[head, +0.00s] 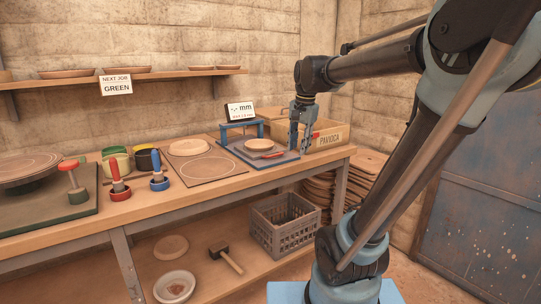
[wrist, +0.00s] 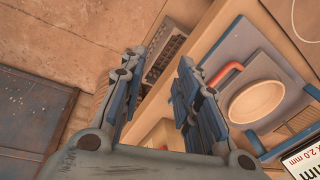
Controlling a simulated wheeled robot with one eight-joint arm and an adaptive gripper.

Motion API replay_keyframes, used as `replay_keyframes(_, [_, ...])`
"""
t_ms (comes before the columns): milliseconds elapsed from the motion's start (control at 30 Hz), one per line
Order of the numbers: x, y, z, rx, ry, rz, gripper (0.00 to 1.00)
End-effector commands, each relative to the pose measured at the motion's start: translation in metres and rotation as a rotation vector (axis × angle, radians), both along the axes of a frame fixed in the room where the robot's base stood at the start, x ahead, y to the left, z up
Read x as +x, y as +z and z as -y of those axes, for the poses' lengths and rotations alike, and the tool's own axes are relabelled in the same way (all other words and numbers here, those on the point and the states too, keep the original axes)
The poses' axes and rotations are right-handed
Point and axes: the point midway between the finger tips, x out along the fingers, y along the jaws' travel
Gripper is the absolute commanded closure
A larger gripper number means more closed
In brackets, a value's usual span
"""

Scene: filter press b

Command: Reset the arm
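My gripper (head: 300,142) hangs with its fingers down at the right end of the workbench (head: 215,195), beside the blue press (head: 258,150). In the wrist view my gripper (wrist: 160,62) has its two fingers spread apart, with nothing between them. My arm reaches in from the right, bent high at the elbow. A pale round disc (wrist: 257,102) lies on the press plate, with a red handle (wrist: 226,73) beside it. Whether the fingers touch the press cannot be told.
A small sign marked mm (head: 240,112) stands on the press. A PAVIOCA carton (head: 322,136) stands behind my gripper. Red (head: 118,182) and blue (head: 159,172) handled tools stand left of the press. A grey crate (head: 284,225) sits on the lower shelf.

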Motion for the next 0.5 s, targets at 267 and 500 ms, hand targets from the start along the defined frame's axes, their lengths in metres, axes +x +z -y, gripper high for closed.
replay_keyframes(267, [-0.075, -0.067, 0.044, -0.068, 0.238, 0.028, 0.70])
replay_keyframes(500, [-0.135, -0.133, 0.071, -0.131, 0.449, 0.044, 0.70])
